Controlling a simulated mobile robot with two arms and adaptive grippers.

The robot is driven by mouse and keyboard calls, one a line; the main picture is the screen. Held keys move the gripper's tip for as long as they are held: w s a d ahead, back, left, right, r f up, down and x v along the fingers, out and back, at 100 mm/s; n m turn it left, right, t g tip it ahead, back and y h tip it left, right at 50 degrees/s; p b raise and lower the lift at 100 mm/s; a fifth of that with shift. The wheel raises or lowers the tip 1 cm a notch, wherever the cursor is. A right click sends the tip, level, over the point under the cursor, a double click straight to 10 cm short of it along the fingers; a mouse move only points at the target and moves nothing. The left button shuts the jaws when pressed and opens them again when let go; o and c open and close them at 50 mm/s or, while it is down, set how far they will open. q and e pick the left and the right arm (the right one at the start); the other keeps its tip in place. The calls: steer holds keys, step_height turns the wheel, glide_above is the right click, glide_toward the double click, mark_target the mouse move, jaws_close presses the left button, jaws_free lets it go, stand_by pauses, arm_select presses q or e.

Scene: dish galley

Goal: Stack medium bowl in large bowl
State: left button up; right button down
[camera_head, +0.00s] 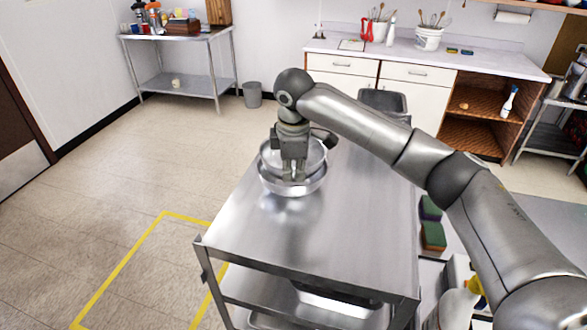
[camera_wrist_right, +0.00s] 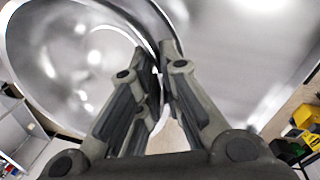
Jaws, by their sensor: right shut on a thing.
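The large bowl (camera_head: 313,187) is shiny metal and stands on the steel cart near its far left edge. The medium bowl (camera_head: 317,157), also shiny metal, shows inside or just above the large bowl's rim; I cannot tell whether it rests on it. My right gripper (camera_head: 293,177) points down at the near side of the bowls, hiding part of both. In the right wrist view my right gripper (camera_wrist_right: 162,62) is shut on the rim of the medium bowl (camera_wrist_right: 75,75), whose shiny inside fills the left. My left gripper is out of view.
The steel cart top (camera_head: 320,235) is bare in front of the bowls. A dark grey container (camera_head: 384,101) is beyond the cart's far end. My right arm spans the cart's right side.

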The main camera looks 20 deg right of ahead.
steer(key=c, duration=1.5)
jaws_free()
steer(key=shift+r, duration=0.1)
steer(key=r, duration=0.4)
steer(key=s+r, duration=0.1)
steer(key=r, duration=0.2)
steer(key=s+r, duration=0.1)
steer(key=r, duration=0.3)
steer(key=shift+a+r, duration=0.35)
